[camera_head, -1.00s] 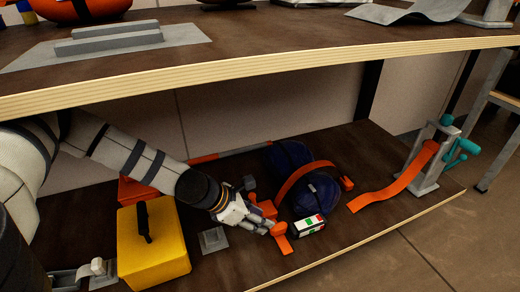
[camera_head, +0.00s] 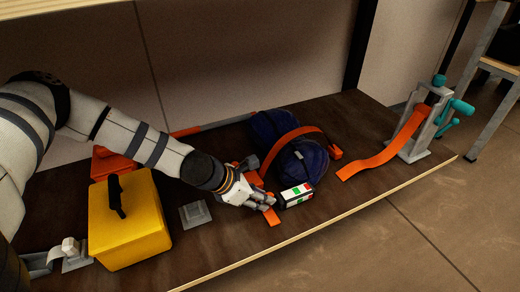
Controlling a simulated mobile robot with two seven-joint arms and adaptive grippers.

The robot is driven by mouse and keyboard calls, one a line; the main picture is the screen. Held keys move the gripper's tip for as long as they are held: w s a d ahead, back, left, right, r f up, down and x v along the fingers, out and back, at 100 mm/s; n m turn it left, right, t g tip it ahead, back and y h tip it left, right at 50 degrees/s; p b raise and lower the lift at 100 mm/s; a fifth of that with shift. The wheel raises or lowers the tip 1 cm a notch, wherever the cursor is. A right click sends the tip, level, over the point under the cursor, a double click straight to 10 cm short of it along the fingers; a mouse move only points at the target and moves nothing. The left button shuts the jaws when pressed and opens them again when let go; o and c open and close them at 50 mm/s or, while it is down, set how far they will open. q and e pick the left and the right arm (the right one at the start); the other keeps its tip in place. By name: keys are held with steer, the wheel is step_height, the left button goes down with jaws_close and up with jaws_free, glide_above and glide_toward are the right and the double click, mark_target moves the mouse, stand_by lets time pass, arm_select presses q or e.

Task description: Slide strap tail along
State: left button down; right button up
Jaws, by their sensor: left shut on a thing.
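An orange strap (camera_head: 298,134) goes over a dark blue rolled bundle (camera_head: 268,130) on the lower shelf. Its tail (camera_head: 272,217) comes out at the bundle's front left, toward the shelf's front edge. My left gripper (camera_head: 266,200) reaches in from the left and is shut on the strap tail, low over the shelf. The fingers hide part of the tail. My right gripper is not in view.
A yellow case (camera_head: 138,225) with a black handle stands left of my gripper, beside a grey plate (camera_head: 195,213). A small white box with coloured marks (camera_head: 296,195) sits just right of the gripper. A grey stand (camera_head: 415,140) with another orange strap (camera_head: 378,160) is at the right. The upper shelf (camera_head: 60,12) overhangs.

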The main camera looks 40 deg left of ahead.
arm_select(q)
steer(key=shift+s+d+r+b, duration=0.1)
steer(key=shift+s+d+b, duration=0.2)
steer(key=shift+d, duration=0.55)
steer(key=shift+s+d+b, duration=0.25)
steer(key=shift+s+d, duration=0.1)
steer(key=shift+d, duration=0.5)
steer(key=shift+s+d+r+b, duration=0.1)
steer(key=shift+s+d+b, duration=0.2)
steer(key=shift+d, duration=0.55)
steer(key=c, duration=1.3)
jaws_free()
